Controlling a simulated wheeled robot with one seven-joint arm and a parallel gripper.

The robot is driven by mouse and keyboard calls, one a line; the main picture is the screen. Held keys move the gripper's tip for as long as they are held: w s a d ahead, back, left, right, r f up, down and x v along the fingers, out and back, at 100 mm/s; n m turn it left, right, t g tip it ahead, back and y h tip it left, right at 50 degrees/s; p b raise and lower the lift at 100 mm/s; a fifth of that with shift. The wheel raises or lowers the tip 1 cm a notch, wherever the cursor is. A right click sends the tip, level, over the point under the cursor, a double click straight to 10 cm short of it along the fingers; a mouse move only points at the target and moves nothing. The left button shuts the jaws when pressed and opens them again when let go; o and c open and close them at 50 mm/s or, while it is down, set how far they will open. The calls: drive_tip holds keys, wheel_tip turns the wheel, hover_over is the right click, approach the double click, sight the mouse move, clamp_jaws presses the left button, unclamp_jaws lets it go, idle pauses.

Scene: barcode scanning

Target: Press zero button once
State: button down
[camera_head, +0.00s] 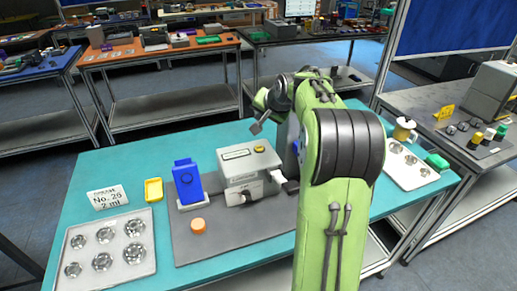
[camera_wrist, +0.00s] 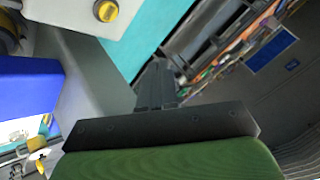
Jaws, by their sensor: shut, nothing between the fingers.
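A light grey box-shaped device (camera_head: 245,172) stands on a dark mat on the teal table. It has a small display and a round yellow button (camera_head: 259,149) on its top. A similar yellow round part (camera_wrist: 106,10) on a pale surface shows at the top of the wrist view, apart from my fingers. My gripper (camera_head: 257,128) is above and behind the device in the head view, clear of the button. In the wrist view my gripper (camera_wrist: 155,80) has its dark fingers together and empty. No label on the button is readable.
A blue box (camera_head: 187,185) and an orange cap (camera_head: 198,226) are on the mat (camera_head: 235,238). A tray of metal parts (camera_head: 105,279) lies at front left, and another tray (camera_head: 412,178) is at right. My arm hides part of the table.

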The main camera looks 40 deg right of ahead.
sight(261, 149)
wheel_tip(261, 149, down, 8)
drive_tip(key=b, duration=0.7)
drive_tip(key=shift+f, duration=0.25)
drive_tip(key=shift+f, duration=0.1)
idle(1.2)
drive_tip(key=shift+f, duration=0.3)
drive_tip(key=shift+f+b, duration=0.5)
drive_tip(key=shift+b, duration=0.05)
idle(0.4)
drive_tip(key=shift+r, duration=0.15)
drive_tip(key=shift+r+p, duration=0.8)
wheel_tip(261, 149, up, 5)
drive_tip(key=p, duration=0.4)
drive_tip(key=shift+r+p, duration=0.1)
drive_tip(key=shift+p, duration=0.3)
